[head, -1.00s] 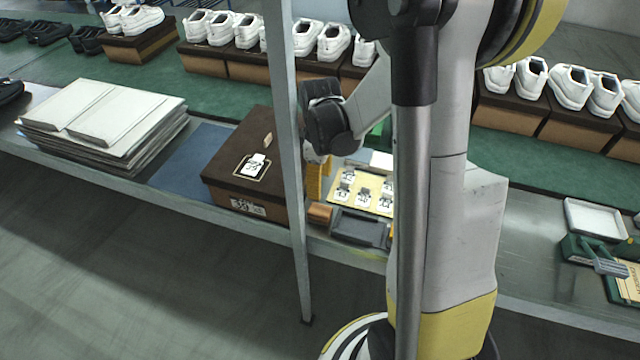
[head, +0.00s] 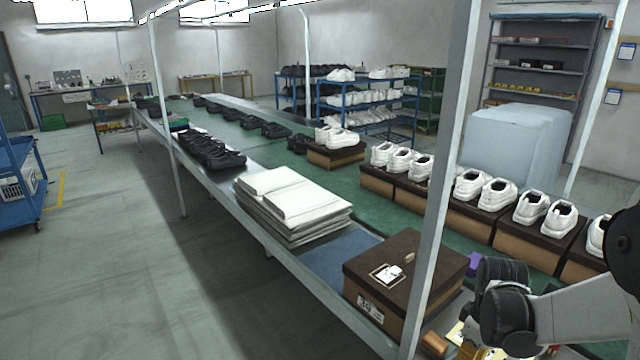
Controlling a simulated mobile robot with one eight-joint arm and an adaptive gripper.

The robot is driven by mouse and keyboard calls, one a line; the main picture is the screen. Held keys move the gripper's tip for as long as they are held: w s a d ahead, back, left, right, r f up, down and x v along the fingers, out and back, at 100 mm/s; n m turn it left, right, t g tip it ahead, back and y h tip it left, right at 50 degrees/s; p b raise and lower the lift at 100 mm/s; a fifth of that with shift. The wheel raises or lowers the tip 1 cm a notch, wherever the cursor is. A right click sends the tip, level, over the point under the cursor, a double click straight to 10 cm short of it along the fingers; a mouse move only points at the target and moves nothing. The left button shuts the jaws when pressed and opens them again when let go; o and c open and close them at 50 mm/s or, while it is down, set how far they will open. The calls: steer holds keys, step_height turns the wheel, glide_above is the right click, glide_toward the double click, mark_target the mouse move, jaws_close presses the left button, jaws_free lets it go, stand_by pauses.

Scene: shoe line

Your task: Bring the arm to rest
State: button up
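My arm comes in at the lower right of the head view. Its pale link (head: 590,315) and dark wrist joints (head: 503,315) are over the near side of the line, right of a closed brown shoe box (head: 420,255). The box lies on the bench with a white tag (head: 390,272) on its lid and a number label on its front. My gripper's fingers cannot be made out behind the wrist and near the picture's edge. Whether they hold anything is not shown.
A grey upright post (head: 440,180) stands just left of the wrist, in front of the box. A stack of white sheets (head: 290,205) lies farther left. White shoes (head: 470,185) on brown boxes line the green belt (head: 345,185) behind.

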steer(key=s+a+r+m+t, duration=0.3)
steer(key=s+a+r, duration=0.2)
steer(key=r, duration=0.3)
steer(key=s+a+r+m+t, duration=0.4)
steer(key=s+a+r, duration=0.1)
steer(key=a+r, duration=0.3)
steer(key=shift+a+r, duration=0.15)
steer(key=shift+r, duration=0.05)
